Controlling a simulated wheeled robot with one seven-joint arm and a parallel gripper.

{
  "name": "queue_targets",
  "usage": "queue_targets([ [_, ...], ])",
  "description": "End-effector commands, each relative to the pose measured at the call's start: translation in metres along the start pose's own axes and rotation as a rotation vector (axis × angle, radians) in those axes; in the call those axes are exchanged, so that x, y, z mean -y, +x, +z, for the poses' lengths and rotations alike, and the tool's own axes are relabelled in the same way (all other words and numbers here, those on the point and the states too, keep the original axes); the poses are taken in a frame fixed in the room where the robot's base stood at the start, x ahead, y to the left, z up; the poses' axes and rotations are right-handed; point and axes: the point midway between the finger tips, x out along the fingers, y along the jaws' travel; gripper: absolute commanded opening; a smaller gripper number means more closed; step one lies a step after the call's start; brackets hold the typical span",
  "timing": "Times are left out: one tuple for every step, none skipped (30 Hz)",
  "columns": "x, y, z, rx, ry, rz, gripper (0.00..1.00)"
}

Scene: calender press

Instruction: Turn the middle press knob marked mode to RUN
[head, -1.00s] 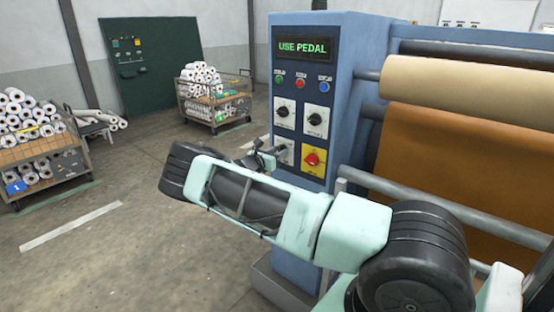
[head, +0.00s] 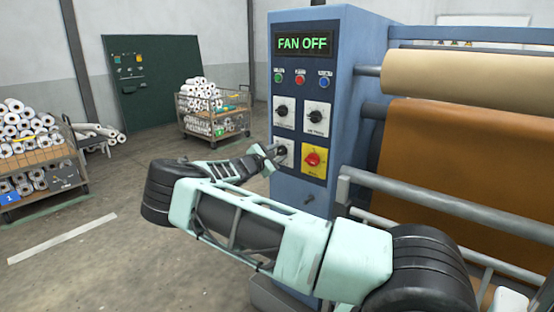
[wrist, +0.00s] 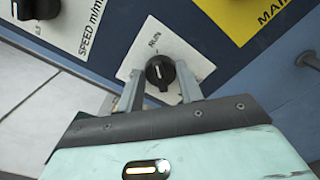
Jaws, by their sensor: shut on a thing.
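The knob with the RUN label (wrist: 159,72) is black with a white pointer line, on a white plate at the lower left of the press panel. In the wrist view its pointer is roughly toward the word RUN, though the exact angle is hard to read. My gripper (wrist: 160,80) is shut on this knob, one finger on each side. In the head view my gripper (head: 270,153) reaches the panel from the left and partly hides the knob. The display (head: 302,43) reads FAN OFF in green.
Two black knobs on white plates, left (head: 283,111) and right (head: 317,115), sit above. A red knob on a yellow plate (head: 313,174) is close on the right. Three small buttons (head: 300,78) are higher up.

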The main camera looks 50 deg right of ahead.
Motion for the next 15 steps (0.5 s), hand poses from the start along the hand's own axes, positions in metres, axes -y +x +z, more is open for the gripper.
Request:
queue_targets([
  [0.0012, -0.0004, -0.0015, 0.000, 0.016, 0.001, 0.14],
  [0.0011, -0.0004, -0.0012, 0.000, 0.024, 0.001, 0.14],
  [0.0009, -0.0003, -0.0009, 0.000, 0.035, 0.001, 0.14],
  [0.0009, -0.0003, -0.0007, 0.001, 0.042, 0.000, 0.14],
  [0.0008, -0.0003, -0.0005, 0.001, 0.048, 0.000, 0.14],
  [0.0007, -0.0003, -0.0003, 0.001, 0.054, 0.000, 0.14],
  [0.0006, -0.0003, -0.0002, 0.001, 0.058, 0.000, 0.14],
  [0.0005, -0.0003, -0.0001, 0.001, 0.061, 0.000, 0.14],
  [0.0005, -0.0003, 0.0001, 0.001, 0.064, 0.000, 0.14],
  [0.0004, -0.0003, 0.0001, 0.001, 0.065, 0.000, 0.14],
  [0.0004, -0.0003, 0.0002, 0.001, 0.066, 0.000, 0.14],
  [0.0003, -0.0003, 0.0003, 0.001, 0.067, 0.000, 0.14],
  [0.0003, -0.0003, 0.0003, 0.001, 0.068, -0.001, 0.14],
  [0.0003, -0.0003, 0.0004, 0.001, 0.068, -0.001, 0.14],
  [0.0003, -0.0002, 0.0004, 0.001, 0.068, -0.001, 0.14],
])
